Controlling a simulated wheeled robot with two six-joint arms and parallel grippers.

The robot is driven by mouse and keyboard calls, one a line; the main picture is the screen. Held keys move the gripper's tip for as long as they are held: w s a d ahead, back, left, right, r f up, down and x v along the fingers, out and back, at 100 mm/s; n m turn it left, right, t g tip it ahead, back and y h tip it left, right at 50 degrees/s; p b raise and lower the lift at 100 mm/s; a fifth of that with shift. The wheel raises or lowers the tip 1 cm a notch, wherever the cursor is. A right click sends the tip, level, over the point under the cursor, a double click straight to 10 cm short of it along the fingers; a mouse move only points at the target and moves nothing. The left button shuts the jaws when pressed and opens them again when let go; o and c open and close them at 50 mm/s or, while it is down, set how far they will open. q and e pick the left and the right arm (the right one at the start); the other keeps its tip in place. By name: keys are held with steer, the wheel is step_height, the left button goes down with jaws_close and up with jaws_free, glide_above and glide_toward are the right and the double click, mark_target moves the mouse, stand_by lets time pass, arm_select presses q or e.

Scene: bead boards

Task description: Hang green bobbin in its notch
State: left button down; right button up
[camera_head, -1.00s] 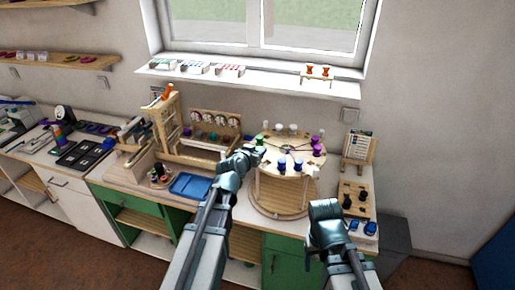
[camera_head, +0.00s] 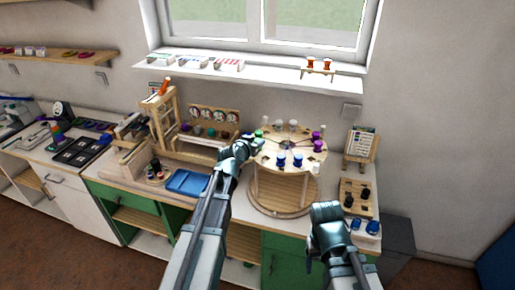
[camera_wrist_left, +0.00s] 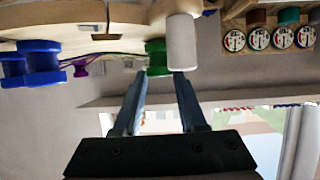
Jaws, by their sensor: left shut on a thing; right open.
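The green bobbin (camera_head: 258,133) is at the left rim of the round wooden board (camera_head: 262,151). My left gripper (camera_head: 251,139) is shut on it there. In the left wrist view the green bobbin (camera_wrist_left: 155,58) shows at the fingertips of my left gripper (camera_wrist_left: 160,74), partly covered by a white bobbin (camera_wrist_left: 182,45). I cannot tell whether the green bobbin touches the board, and its notch cannot be made out. My right gripper (camera_head: 325,210) is open and empty, in front of the board to the right.
Blue bobbins (camera_head: 281,160), purple bobbins (camera_head: 319,145) and white bobbins (camera_head: 293,124) stand around the board's rim, close to the left gripper. A blue tray (camera_head: 188,182) lies to the left. A wooden block with dark knobs (camera_head: 358,197) is at the right.

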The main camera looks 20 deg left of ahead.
arm_select(q)
steer(key=shift+a+f, duration=0.1)
steer(key=shift+f, duration=0.1)
steer(key=shift+f, duration=0.15)
steer(key=shift+c, duration=2.3)
jaws_free()
steer(key=shift+r, duration=0.25)
steer(key=p+v, duration=0.5)
steer(key=v, duration=0.7)
